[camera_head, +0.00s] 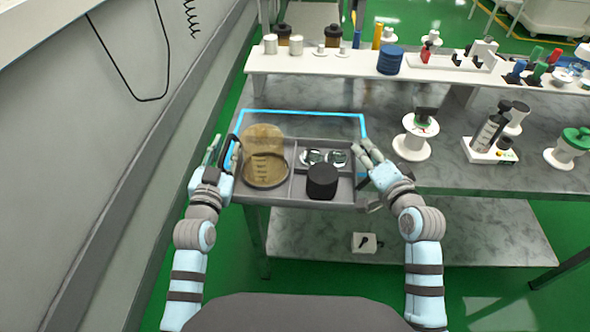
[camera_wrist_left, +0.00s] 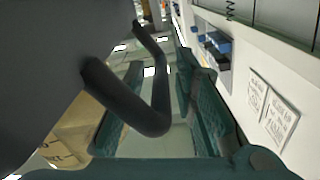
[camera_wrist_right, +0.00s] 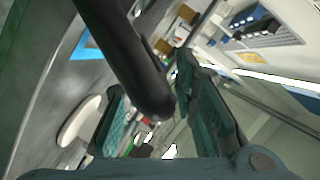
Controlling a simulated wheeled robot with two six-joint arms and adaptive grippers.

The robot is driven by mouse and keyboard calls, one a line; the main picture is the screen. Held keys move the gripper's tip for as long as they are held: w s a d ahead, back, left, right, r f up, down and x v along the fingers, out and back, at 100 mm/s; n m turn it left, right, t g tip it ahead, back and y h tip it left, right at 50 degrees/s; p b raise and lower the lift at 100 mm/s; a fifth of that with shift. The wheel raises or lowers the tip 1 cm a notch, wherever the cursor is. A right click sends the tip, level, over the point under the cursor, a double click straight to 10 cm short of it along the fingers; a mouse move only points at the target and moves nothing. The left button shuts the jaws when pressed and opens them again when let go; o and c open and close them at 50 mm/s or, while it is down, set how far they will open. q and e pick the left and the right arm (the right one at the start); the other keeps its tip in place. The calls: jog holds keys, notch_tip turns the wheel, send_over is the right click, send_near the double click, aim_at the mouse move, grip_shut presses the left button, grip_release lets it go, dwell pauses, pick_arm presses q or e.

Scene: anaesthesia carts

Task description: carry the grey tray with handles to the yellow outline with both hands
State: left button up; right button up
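The grey tray (camera_head: 343,187) lies on the near-left part of the grey table. It holds a round tan item (camera_head: 265,165), clear glass pieces (camera_head: 325,157) and a black cylinder (camera_head: 322,181). A light-blue outline, not yellow, (camera_head: 300,112) shows around and behind the tray; its near part is hidden. My left gripper (camera_head: 222,152) is open at the tray's left black handle (camera_head: 232,154). In the left wrist view this handle (camera_wrist_left: 145,112) runs between the spread fingers. My right gripper (camera_head: 368,157) is open, with the right handle (camera_wrist_right: 135,70) between its fingers in the right wrist view.
A white stand with a dark top (camera_head: 415,137) stands right of the tray. A raised white shelf (camera_head: 340,63) with bottles and a blue disc stack (camera_head: 391,60) runs behind. A wall (camera_head: 90,150) is close on the left. A lower shelf (camera_head: 470,232) lies beneath.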

pick_arm(q)
grip_shut()
pick_arm(e)
grip_shut()
pick_arm(q)
jog(key=shift+r, duration=0.1)
